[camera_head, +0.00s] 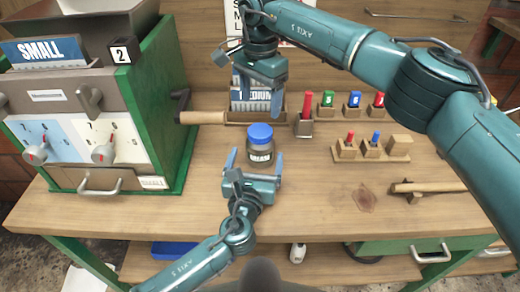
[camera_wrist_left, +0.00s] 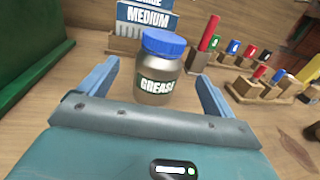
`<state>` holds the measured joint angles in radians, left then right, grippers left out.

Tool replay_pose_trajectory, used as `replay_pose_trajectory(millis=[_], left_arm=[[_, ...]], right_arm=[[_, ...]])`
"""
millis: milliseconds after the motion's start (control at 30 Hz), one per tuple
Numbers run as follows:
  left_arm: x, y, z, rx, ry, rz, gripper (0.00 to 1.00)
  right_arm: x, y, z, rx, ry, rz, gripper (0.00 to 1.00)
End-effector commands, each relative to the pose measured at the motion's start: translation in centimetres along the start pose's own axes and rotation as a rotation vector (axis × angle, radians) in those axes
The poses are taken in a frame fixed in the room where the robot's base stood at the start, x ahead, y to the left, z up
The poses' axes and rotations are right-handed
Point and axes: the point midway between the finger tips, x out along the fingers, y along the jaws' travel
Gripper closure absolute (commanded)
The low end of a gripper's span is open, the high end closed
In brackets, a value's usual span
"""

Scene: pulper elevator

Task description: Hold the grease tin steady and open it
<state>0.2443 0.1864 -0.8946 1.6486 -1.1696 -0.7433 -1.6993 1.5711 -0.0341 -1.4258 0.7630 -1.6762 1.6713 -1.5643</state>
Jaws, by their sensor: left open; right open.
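The grease tin (camera_head: 260,150) is a small grey-brown jar with a blue lid (camera_head: 260,132), upright on the wooden bench. In the left wrist view the tin (camera_wrist_left: 155,88) shows its GREASE label, and its lid (camera_wrist_left: 164,42) is on. My left gripper (camera_head: 254,164) is open in front of the tin. Its blue fingers point at the tin, one on each side in the picture, with no visible contact. My right gripper (camera_head: 261,100) hangs above and behind the tin, pointing down, open and empty. Its arm crosses the upper right.
A green-sided machine (camera_head: 160,110) with knobs stands at left. Coloured markers (camera_head: 305,108) and small wooden blocks (camera_head: 370,150) stand at right. The bench front is mostly clear.

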Motion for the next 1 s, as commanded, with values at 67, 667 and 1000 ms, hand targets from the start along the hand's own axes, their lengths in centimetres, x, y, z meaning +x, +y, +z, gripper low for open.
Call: replay_pose_trajectory(millis=[67,667,1000], left_arm=[[1.6,0.0,0.1,0.000,-0.002,0.001,0.10],[4.8,0.0,0.0,-0.002,0.001,0.000,0.10],[4.8,0.0,0.0,-0.001,0.001,0.000,0.36]], right_arm=[[0.0,0.0,0.0,0.000,0.000,0.000,0.28],[0.0,0.0,0.0,0.000,0.000,0.000,0.28],[0.0,0.0,0.0,0.000,0.000,0.000,0.28]])
